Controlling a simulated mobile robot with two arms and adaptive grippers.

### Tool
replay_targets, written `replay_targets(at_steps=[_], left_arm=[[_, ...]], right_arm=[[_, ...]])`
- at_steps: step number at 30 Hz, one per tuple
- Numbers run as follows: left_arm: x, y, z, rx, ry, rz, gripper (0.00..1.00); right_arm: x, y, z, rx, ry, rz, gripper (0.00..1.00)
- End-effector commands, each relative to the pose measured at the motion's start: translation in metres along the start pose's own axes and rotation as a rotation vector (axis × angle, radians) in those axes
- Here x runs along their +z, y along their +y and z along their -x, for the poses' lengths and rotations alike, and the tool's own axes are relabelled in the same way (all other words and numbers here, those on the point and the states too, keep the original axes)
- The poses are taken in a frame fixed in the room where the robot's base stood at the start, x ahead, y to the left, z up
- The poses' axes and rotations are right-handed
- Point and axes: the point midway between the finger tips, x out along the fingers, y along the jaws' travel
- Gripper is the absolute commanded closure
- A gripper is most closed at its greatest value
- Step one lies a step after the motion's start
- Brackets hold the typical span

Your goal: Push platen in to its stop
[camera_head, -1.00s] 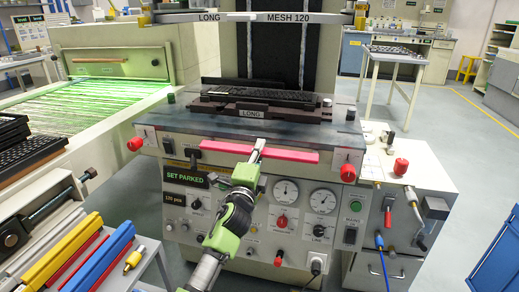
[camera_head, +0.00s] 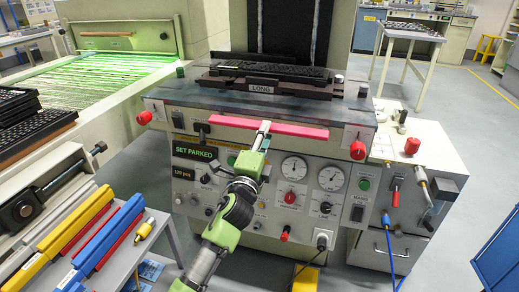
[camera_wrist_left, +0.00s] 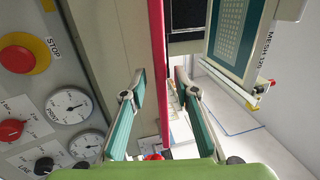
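The platen (camera_head: 290,90) is a dark plate tagged LONG, on top of the printing machine, with a black keyboard (camera_head: 270,71) on it. A long pink-red bar (camera_head: 300,131) runs along the machine's front edge below it. My left gripper (camera_head: 264,131) is at the middle of this bar, its tip overlapping the bar's front. In the left wrist view the bar (camera_wrist_left: 157,60) passes between the two spread fingers (camera_wrist_left: 156,88), with gaps on both sides. Whether it touches the palm is hidden. My right gripper is not in view.
Red knobs (camera_head: 144,118) (camera_head: 357,151) sit at the front corners. The front panel has gauges (camera_head: 294,169) and a SET PARKED display (camera_head: 194,152). A side cabinet (camera_head: 408,170) stands at right. Blue and yellow squeegee-like bars (camera_head: 108,240) lie on a rack at left.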

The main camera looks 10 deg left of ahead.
Motion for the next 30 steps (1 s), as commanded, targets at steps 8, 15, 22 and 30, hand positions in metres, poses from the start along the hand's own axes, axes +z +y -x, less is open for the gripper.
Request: replay_targets(at_steps=[8,15,22,30], left_arm=[[0.000,0.001,0.053,0.001,0.000,0.000,0.72],[0.000,-0.001,0.069,0.000,0.000,-0.001,0.72],[0.000,-0.001,0.070,-0.001,0.000,-0.001,0.72],[0.023,0.042,0.100,0.134,-0.090,0.168,0.72]], right_arm=[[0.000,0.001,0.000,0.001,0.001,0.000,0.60],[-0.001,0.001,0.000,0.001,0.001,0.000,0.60],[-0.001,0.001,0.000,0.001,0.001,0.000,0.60],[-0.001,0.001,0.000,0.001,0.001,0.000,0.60]])
